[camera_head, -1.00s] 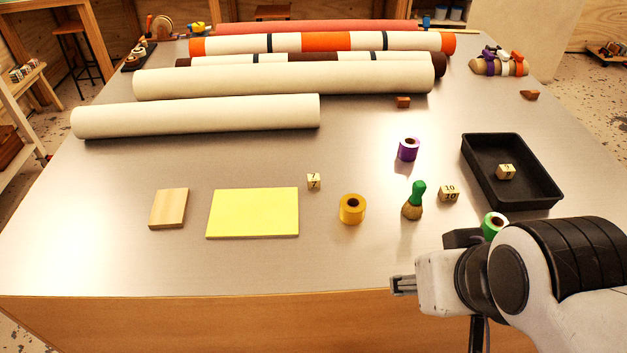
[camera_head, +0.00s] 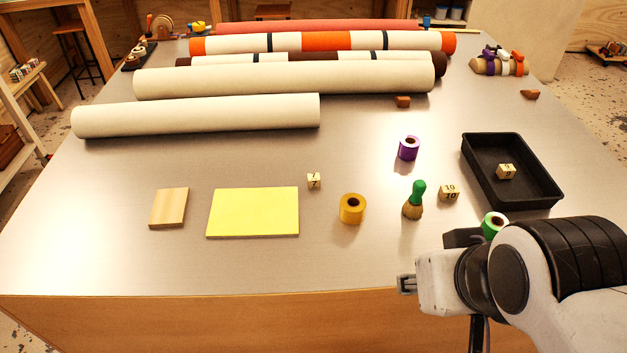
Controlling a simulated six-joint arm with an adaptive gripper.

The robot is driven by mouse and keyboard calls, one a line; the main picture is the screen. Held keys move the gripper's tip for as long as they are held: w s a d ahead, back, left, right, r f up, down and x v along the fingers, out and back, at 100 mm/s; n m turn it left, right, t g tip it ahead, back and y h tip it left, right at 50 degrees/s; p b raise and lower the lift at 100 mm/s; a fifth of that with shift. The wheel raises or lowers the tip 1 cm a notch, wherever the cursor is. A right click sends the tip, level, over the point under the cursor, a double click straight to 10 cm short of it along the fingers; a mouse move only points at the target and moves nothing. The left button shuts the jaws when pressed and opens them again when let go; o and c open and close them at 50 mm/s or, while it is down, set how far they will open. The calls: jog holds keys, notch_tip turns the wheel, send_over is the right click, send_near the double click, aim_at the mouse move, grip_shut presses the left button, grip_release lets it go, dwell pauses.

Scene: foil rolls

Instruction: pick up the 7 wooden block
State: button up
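The wooden block marked 7 (camera_head: 314,181) is a small pale cube with dark numerals on its top and front. It sits on the metal table near the middle, just above the right corner of a yellow sheet (camera_head: 253,213). My gripper (camera_head: 405,284) is at the table's front edge, below and to the right of the block and well apart from it. Only a small part of the fingers shows, pointing left, and I cannot tell how far apart they are. I see nothing held in it.
A black tray (camera_head: 548,196) holds another block (camera_head: 505,171). A purple roll (camera_head: 408,149) stands behind. Large rolls (camera_head: 200,116) lie at the back.

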jog(key=shift+a, duration=0.1)
jog(key=n+g, duration=0.2)
jog(key=g, duration=0.1)
send_near(315, 177)
jog(key=s+f, duration=0.1)
jog(key=s, duration=0.2)
jog(key=s+d+f, duration=0.1)
jog(key=s, duration=0.1)
jog(key=s+d+f, duration=0.1)
jog(key=s+f, duration=0.1)
jog(key=s, duration=0.1)
jog(key=shift+s+d, duration=0.15)
jog(key=shift+s, duration=0.25)
jog(key=shift+m+t, duration=0.3)
jog(key=shift+t, duration=0.2)
jog(key=w, duration=0.1)
jog(key=w+a, duration=0.1)
jog(key=w, duration=0.3)
jog(key=shift+w+a, duration=0.1)
jog(key=shift+a, duration=0.15)
jog(key=w+r, duration=0.1)
jog(key=w+r+t, duration=0.1)
jog(key=shift+w+a+r+m, duration=0.1)
jog(key=shift+w+a+m, duration=0.15)
jog(key=shift+m, duration=0.05)
jog(key=shift+x, duration=1.35)
